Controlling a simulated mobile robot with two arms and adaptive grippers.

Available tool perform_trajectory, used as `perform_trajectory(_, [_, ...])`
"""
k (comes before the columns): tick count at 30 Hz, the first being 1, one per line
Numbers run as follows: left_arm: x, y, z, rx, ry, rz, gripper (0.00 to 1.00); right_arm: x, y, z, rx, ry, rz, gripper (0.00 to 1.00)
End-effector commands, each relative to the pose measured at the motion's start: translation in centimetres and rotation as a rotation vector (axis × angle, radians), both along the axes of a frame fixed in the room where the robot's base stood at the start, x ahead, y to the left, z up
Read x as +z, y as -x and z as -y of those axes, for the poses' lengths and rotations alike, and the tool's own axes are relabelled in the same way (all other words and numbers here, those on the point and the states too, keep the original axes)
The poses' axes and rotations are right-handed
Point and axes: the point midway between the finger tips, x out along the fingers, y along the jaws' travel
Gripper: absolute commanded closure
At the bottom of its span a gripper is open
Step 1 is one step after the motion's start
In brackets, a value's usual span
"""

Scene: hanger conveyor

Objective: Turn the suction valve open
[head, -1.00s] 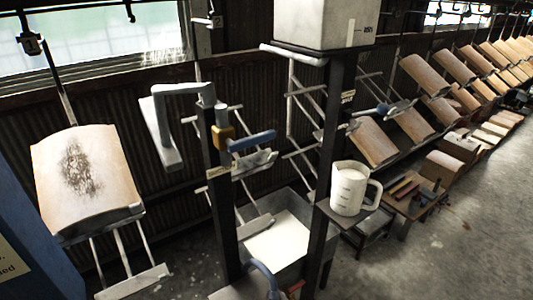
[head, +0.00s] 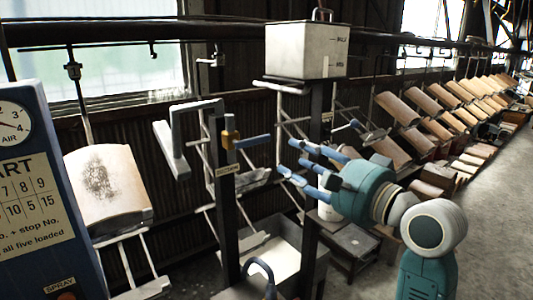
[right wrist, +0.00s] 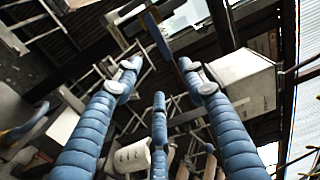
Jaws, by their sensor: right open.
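The suction valve has a brass body (head: 230,140) on a dark post with a small label, and a blue lever handle (head: 254,141) that sticks out to the right, roughly level. In the right wrist view the blue handle (right wrist: 160,40) shows at the top, beyond the fingertips. A grey angled pipe (head: 175,140) runs from the post top to the left. My right gripper (head: 297,160) is open and empty, its blue fingers pointing left toward the handle. A gap shows between the fingertips and the handle end. My left gripper is not in view.
A white tank (head: 306,52) stands on a dark post behind my right gripper. A white jug (head: 328,213) is partly hidden below the gripper; it also shows in the right wrist view (right wrist: 131,156). A blue panel (head: 40,230) stands at left, near a hanging tile (head: 108,185).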

Motion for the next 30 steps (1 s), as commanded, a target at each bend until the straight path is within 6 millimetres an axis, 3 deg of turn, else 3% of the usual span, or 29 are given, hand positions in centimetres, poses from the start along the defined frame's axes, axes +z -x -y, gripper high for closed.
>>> perform_trajectory(5, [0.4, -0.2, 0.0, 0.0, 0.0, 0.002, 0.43, 0.9, -0.5, -0.8, 0.008, -0.011, 0.005, 0.58])
perform_trajectory(19, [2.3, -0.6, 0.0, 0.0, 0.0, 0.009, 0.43, 0.9, -7.1, -5.6, 0.005, -0.009, 0.005, 0.58])
perform_trajectory(30, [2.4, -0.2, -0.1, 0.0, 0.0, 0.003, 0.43, 0.7, -8.3, -6.4, 0.004, -0.007, 0.007, 0.58])
